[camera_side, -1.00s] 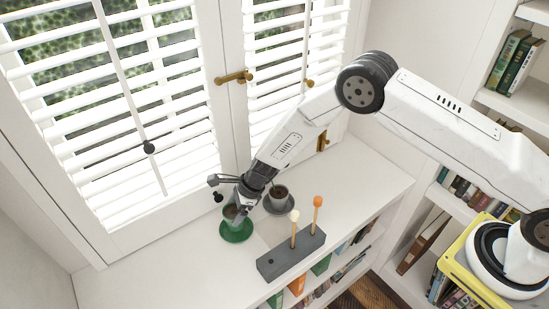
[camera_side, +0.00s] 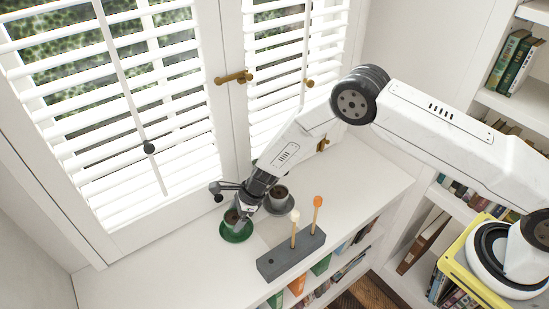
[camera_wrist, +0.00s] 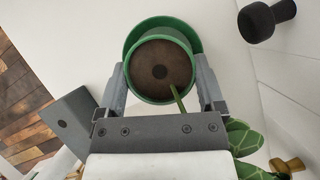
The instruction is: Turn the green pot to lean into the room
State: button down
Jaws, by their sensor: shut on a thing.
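A green stem rises from the soil and runs toward the lower right, and green leaves (camera_wrist: 242,140) show beside my gripper there. The pot stands over a green saucer (camera_wrist: 134,38); whether it touches the saucer is unclear. My gripper (camera_wrist: 160,82) is shut on the pot, one finger on each side. In the side view, my gripper (camera_side: 243,212) reaches down to the pot (camera_side: 231,215) over its saucer (camera_side: 236,234), partly covering it.
A grey block (camera_side: 290,256) with two upright sticks is in front. A black knob-like object (camera_wrist: 266,20) is near the shutters. The shelf top at left is clear.

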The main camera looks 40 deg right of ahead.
grip_release()
jog(key=v, duration=0.7)
jog(key=shift+d+r, duration=0.2)
jog(key=shift+r, duration=0.15)
jog(key=shift+r, duration=0.15)
jog(key=s+d+r+n+h, duration=0.5)
jog(key=s+d+r+n, duration=1.3)
jog(key=s+d+n, duration=0.2)
jog(key=shift+s+n+t+h, duration=0.3)
jog(key=shift+s+n, duration=0.6)
jog(key=shift+n, duration=0.1)
